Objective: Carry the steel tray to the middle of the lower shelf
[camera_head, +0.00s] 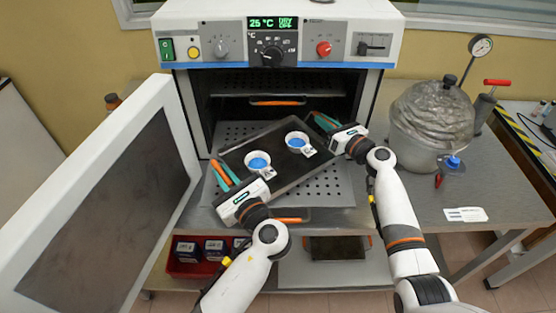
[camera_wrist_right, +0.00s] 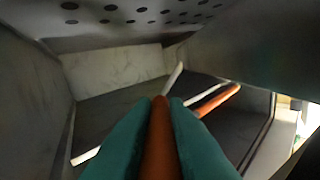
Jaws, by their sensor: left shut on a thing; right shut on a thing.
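The steel tray (camera_head: 267,142) is dark and flat, with orange handles, and is at the oven mouth in the head view. Two white cups with blue contents, a left one (camera_head: 258,162) and a right one (camera_head: 297,141), stand on it. My left gripper (camera_head: 221,175) is shut on the tray's left handle. My right gripper (camera_head: 322,122) is shut on its right handle; the orange bar shows between teal fingers in the right wrist view (camera_wrist_right: 160,135). The perforated lower shelf (camera_head: 327,188) extends under the tray. Whether they touch is unclear.
The oven (camera_head: 387,22) is open, its door (camera_head: 100,200) swung out left. A perforated upper shelf (camera_head: 235,83) with an orange-handled item (camera_head: 277,101) is inside. A covered glass vessel (camera_head: 432,115) stands right on the bench. A red bin (camera_head: 190,267) sits below.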

